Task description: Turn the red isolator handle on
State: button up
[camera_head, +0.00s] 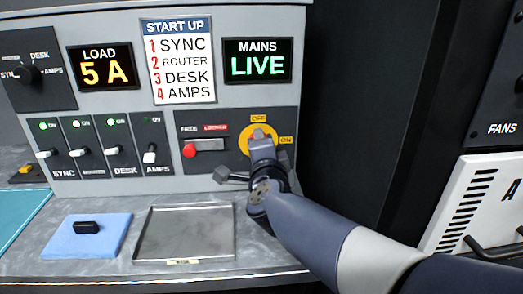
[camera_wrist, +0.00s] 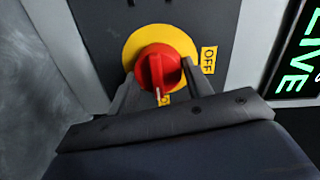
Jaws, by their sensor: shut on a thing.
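The red isolator handle (camera_wrist: 158,67) sits on a round yellow plate (camera_wrist: 131,45) on a dark panel. A little of its red shows in the head view (camera_head: 259,133), mostly hidden by my gripper (camera_head: 262,147). My gripper (camera_wrist: 160,90) is shut on the handle, one finger on each side. In the wrist view the handle's white mark points down towards a yellow label that my gripper partly hides. In the head view the OFF label (camera_head: 259,118) is above the handle and the ON label (camera_head: 287,140) to its right. The MAINS display (camera_head: 257,61) reads LIVE.
Farther left are several lever switches (camera_head: 100,150); the AMPS lamp looks dark. The LOAD display (camera_head: 104,67) reads 5 A. An empty metal tray (camera_head: 185,232) and a blue pad (camera_head: 88,242) lie below.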

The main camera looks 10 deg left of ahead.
dwell(0.3)
jog(key=o, duration=1)
jog(key=shift+c, duration=0.2)
jog(key=shift+s, duration=0.1)
jog(key=p+v, duration=0.2)
jog(key=v, duration=0.8)
jog(key=shift+s, duration=0.3)
jog(key=b+x, duration=0.2)
jog(key=x, duration=0.9)
jog(key=shift+d, duration=0.15)
jog(key=shift+s, duration=0.15)
